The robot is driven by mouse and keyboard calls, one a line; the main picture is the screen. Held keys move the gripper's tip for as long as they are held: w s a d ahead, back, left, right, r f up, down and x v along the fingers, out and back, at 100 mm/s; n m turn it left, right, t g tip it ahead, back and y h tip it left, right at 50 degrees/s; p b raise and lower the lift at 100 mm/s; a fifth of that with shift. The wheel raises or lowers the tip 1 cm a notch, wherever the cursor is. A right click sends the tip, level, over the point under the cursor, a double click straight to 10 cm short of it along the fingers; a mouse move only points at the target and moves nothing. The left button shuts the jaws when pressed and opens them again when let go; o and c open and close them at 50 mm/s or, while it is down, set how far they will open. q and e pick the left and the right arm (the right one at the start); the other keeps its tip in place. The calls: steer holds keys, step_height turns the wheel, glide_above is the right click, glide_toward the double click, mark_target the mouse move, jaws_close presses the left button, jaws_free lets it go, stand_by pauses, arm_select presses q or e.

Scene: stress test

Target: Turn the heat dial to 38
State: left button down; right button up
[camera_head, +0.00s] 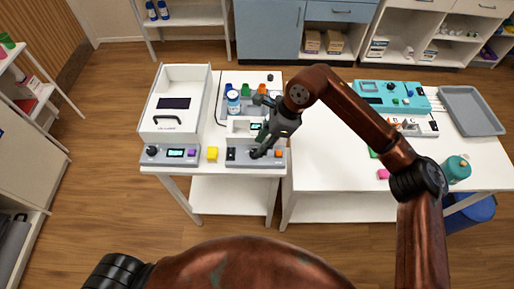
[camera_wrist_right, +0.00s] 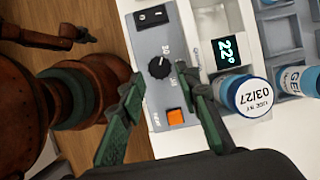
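The heat dial (camera_wrist_right: 159,67) is a round black knob on a grey control panel (camera_wrist_right: 146,34), with small printed marks around it, partly too small to read. The display (camera_wrist_right: 226,52) beside it reads 22°. My right gripper (camera_wrist_right: 160,76) is open, its two dark green fingers apart with the dial between their tips in the wrist view; I cannot tell whether they touch it. In the head view my right gripper (camera_head: 256,152) reaches down onto the panel (camera_head: 240,162) and largely hides the dial. My left gripper is not in view.
An orange button (camera_wrist_right: 176,117) and a black rocker switch (camera_wrist_right: 152,17) flank the dial. Labelled bottles (camera_wrist_right: 248,95) stand behind the panel. The right table has a clear front area (camera_head: 325,172).

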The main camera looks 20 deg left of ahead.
mark_target(256, 150)
steer(key=shift+x, duration=1.9)
steer(key=shift+c, duration=0.4)
jaws_close()
